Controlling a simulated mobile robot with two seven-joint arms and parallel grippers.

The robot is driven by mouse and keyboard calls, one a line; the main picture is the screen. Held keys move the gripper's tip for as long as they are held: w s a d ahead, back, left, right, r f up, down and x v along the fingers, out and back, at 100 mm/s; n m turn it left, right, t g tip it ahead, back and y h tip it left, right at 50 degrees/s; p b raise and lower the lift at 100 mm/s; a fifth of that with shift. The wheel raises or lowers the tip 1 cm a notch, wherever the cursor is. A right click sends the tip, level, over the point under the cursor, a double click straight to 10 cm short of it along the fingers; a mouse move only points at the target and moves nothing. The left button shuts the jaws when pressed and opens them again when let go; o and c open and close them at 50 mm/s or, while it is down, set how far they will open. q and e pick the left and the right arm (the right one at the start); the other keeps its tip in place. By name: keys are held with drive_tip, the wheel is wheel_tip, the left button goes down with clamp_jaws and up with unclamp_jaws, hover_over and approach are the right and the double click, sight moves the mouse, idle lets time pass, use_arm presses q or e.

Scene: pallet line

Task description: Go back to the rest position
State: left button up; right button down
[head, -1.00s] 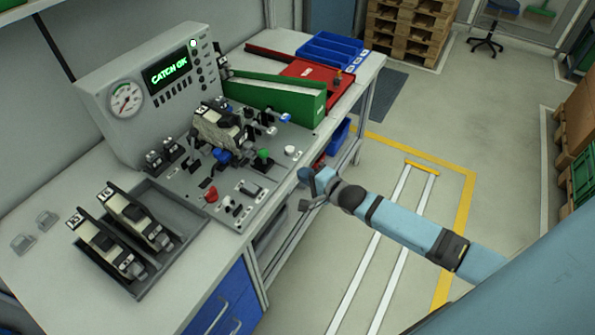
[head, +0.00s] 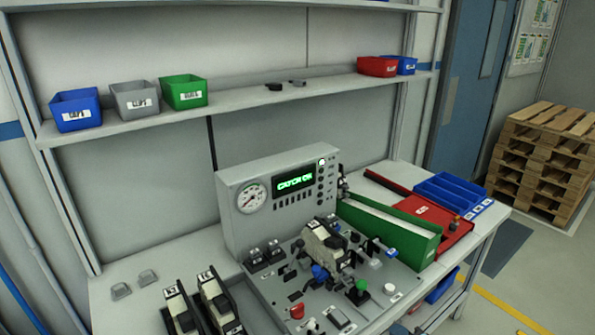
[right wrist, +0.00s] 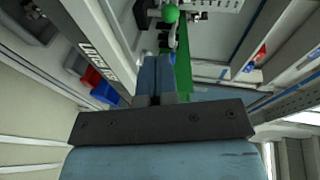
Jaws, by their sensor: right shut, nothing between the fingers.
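My right gripper (right wrist: 154,62) shows in the right wrist view as two blue fingers pressed together, empty. It is apart from the bench, with a green knob (right wrist: 170,13) beyond its fingertips. In the head view at most a small part of it shows at the bottom edge, too little to make out. The test station (head: 235,178) stands on the bench with a green lit display, and a device (head: 325,243) sits in the middle of its panel. My left gripper is in neither view.
Two more devices stand at the bench's front left (head: 215,300). A green sloped chute (head: 400,235), a red tray (head: 440,222) and a blue divided bin (head: 455,190) are at the right. A shelf (head: 235,108) with bins runs above. Pallets (head: 545,155) are stacked at the back right.

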drive_tip(key=s+a+f+n+g, duration=0.1)
drive_tip(key=s+a+n, duration=0.2)
drive_tip(key=s+n, duration=0.2)
drive_tip(key=s+a+f+n+g+h, duration=0.1)
drive_tip(key=s+n, duration=0.4)
drive_tip(key=s, duration=0.5)
drive_tip(key=s+a+f+n+g, duration=0.1)
drive_tip(key=s+a+f+n, duration=0.2)
drive_tip(key=s+a+n, duration=0.2)
drive_tip(key=s, duration=0.3)
drive_tip(key=shift+s+a+n+g+h, duration=0.2)
drive_tip(key=shift+n+g+h, duration=0.1)
drive_tip(key=shift+n+h, duration=0.1)
